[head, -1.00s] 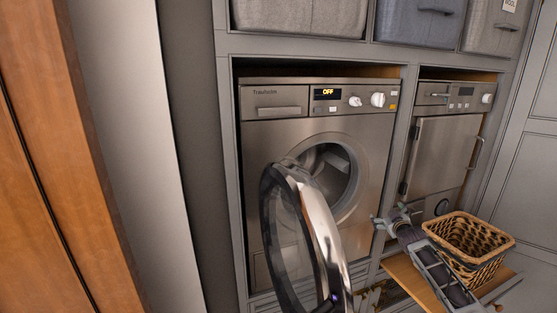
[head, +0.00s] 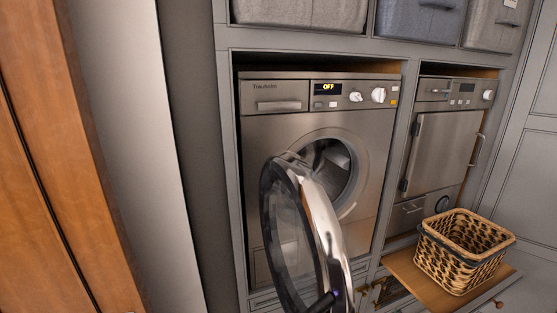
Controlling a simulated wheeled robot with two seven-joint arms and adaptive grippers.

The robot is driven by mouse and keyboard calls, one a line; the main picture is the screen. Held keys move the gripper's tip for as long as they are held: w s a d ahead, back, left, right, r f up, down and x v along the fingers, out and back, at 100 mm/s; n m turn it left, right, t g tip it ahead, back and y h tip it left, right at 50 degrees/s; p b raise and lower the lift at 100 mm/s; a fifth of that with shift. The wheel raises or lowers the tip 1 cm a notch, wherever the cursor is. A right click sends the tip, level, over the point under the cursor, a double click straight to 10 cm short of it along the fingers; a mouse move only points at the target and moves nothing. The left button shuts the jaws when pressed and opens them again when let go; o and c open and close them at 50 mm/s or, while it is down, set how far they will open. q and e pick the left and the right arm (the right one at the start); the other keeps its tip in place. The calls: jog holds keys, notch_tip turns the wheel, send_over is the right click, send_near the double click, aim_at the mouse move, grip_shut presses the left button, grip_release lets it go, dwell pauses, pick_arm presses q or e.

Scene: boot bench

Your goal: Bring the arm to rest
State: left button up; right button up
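Neither of my grippers can be made out in the head view. The washing machine (head: 270,135) stands in the grey cabinet with its display reading OFF. Its round glass door (head: 290,235) is swung wide open toward me and to the left. The drum opening (head: 332,168) shows behind the door edge, and no cloth can be made out in it. A small dark part (head: 322,303) shows at the lower door edge; I cannot tell what it is.
A wicker basket (head: 462,262) stands on a pulled-out wooden shelf (head: 415,279) at the lower right. A second steel appliance (head: 443,150) with a shut door is behind it. Fabric bins (head: 418,22) sit above. A wooden panel (head: 60,150) is at the left.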

jog(key=s+a+f+g+b, duration=0.15)
jog(key=s+a+f, duration=0.25)
jog(key=s+f, duration=0.85)
jog(key=s+a+f+g+p, duration=0.1)
jog(key=s+a+f+g, duration=0.25)
jog(key=s+f, duration=0.85)
jog(key=s+a+f+g, duration=0.1)
jog(key=s+a+f, duration=0.1)
jog(key=s, duration=0.9)
jog(key=s+a+f+g+y+b, duration=0.1)
jog(key=s+a, duration=0.3)
jog(key=s, duration=0.8)
jog(key=s+a+f+m+g, duration=0.1)
jog(key=s+a+f, duration=0.1)
jog(key=s, duration=1)
jog(key=shift+s+a+f+g+y+b, duration=0.15)
jog(key=shift+a+f+g+y+b, duration=0.15)
jog(key=shift+a+f+y+b, duration=0.15)
